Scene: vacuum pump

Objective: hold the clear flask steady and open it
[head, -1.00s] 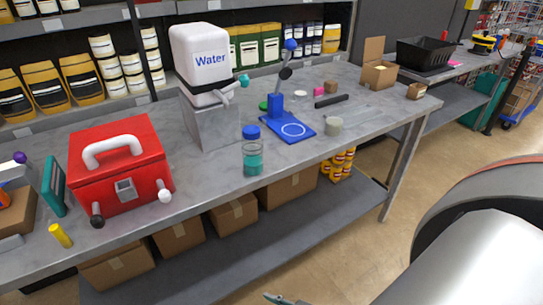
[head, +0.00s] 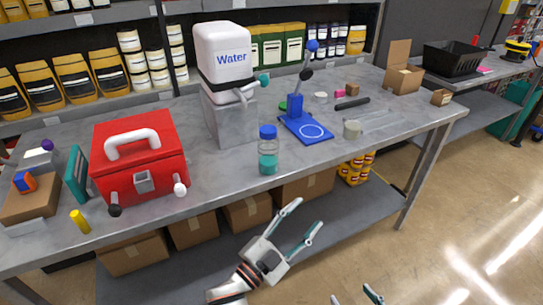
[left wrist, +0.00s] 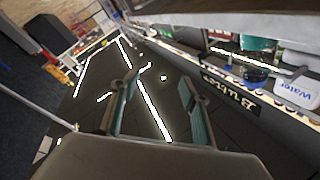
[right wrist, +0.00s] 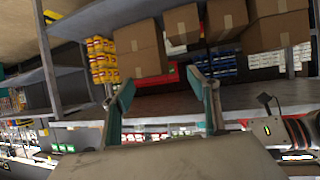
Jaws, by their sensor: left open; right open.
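The clear flask (head: 268,148) stands upright on the grey workbench near its front edge. It has a blue cap (head: 267,131) on top and teal liquid in its lower part. My left gripper (head: 308,215) is open and empty, in front of the bench and below and right of the flask, apart from it. My right gripper (head: 351,294) shows only its fingertips at the bottom edge, open and further from the flask. Both wrist views show spread, empty fingers, left (left wrist: 158,82) and right (right wrist: 162,80).
On the workbench (head: 225,178), a red toolbox (head: 140,165) stands left of the flask and a water container (head: 222,58) on a grey block behind it.

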